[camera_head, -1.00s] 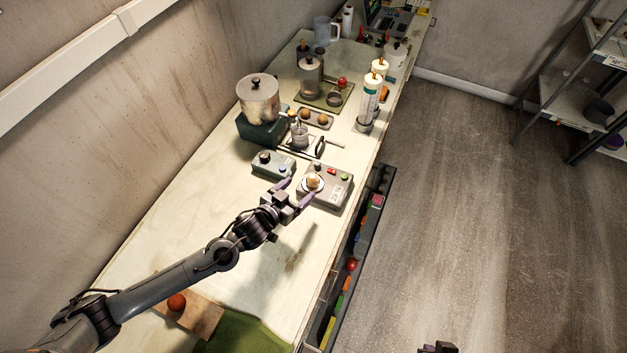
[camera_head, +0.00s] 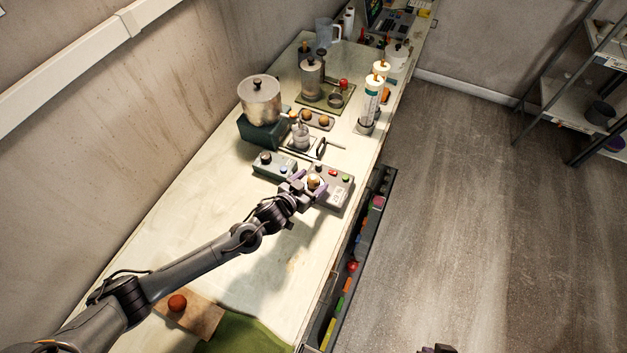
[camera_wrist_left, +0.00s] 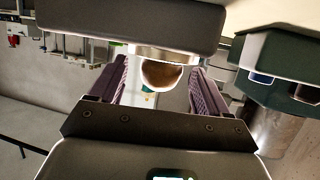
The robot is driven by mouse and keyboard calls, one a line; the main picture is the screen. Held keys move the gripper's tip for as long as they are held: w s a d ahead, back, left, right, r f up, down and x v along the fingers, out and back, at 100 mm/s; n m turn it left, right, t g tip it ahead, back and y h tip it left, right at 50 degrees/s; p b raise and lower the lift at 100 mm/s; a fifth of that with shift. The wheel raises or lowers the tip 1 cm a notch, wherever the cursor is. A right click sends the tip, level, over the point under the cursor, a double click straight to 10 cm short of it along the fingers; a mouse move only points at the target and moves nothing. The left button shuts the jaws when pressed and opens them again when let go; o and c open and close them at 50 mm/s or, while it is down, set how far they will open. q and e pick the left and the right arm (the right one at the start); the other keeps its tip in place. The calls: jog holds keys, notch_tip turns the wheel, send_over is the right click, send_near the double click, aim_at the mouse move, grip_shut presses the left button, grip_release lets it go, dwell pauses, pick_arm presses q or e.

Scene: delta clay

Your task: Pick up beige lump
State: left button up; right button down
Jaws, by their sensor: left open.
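The beige lump (camera_head: 314,181) sits on the round plate of a grey scale-like box with coloured buttons. My left gripper (camera_head: 309,185) is open, its two purple fingers on either side of the lump. In the left wrist view a brownish lump (camera_wrist_left: 161,74) with a pale rim shows between the ridged fingers, with gaps visible on both sides. The plate under the lump is mostly hidden by the fingers. A dark tip at the bottom edge of the head view looks like my right gripper (camera_head: 437,349); its jaws cannot be made out.
A grey-green box with knobs (camera_head: 275,165) stands just left of the grey box (camera_head: 340,185). A steel pot (camera_head: 260,100), a tray of brown balls (camera_head: 317,119) and white-and-teal tubes (camera_head: 372,97) stand farther back. The bench's near middle is clear.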

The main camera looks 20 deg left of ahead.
aim_at(313, 182)
pick_arm(q)
jog(key=c, duration=1.1)
jog(key=shift+r, duration=0.1)
jog(key=shift+c, duration=0.2)
jog(key=shift+r, duration=0.4)
jog(key=r, duration=0.3)
jog(key=shift+d+r, duration=0.25)
jog(key=shift+d, duration=0.1)
jog(key=d+r+b, duration=0.1)
jog(key=d+r, duration=0.5)
jog(key=d, duration=0.4)
jog(key=s+a+r+n+y, duration=0.3)
jog(key=s+a+r, duration=0.2)
jog(key=s+a, duration=0.8)
notch_tip(313, 182, up, 10)
jog(key=s+p, duration=0.2)
jog(key=p, duration=1.7)
jog(key=shift+s+d, duration=0.1)
jog(key=shift+s, duration=0.05)
